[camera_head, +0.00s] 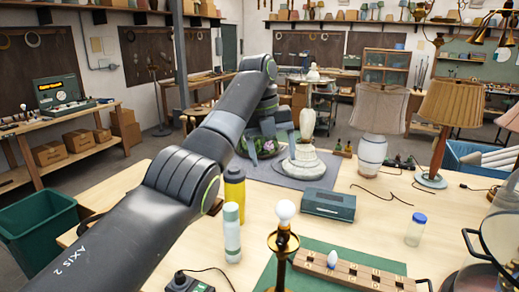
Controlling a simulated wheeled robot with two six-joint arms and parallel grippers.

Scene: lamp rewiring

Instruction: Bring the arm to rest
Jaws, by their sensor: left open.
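My left arm (190,165) reaches from the lower left corner up and over the workbench (150,185), then bends down at its far end. My left gripper (268,140) is small in the picture, pointing down beside a white stepped lamp base (304,165) on a grey mat (262,172). It is open, above or in front of a dark round dish with green and purple bits (265,148). I cannot tell whether the fingers touch the dish or the lamp base. My right gripper does not show.
A yellow bottle (235,188), a pale bottle (232,235) and a grey-green box (328,204) stand near the arm. A brass lamp with a bulb (284,212) is at the front. Shaded lamps (372,150) stand at right; a green bin (40,225) is at left.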

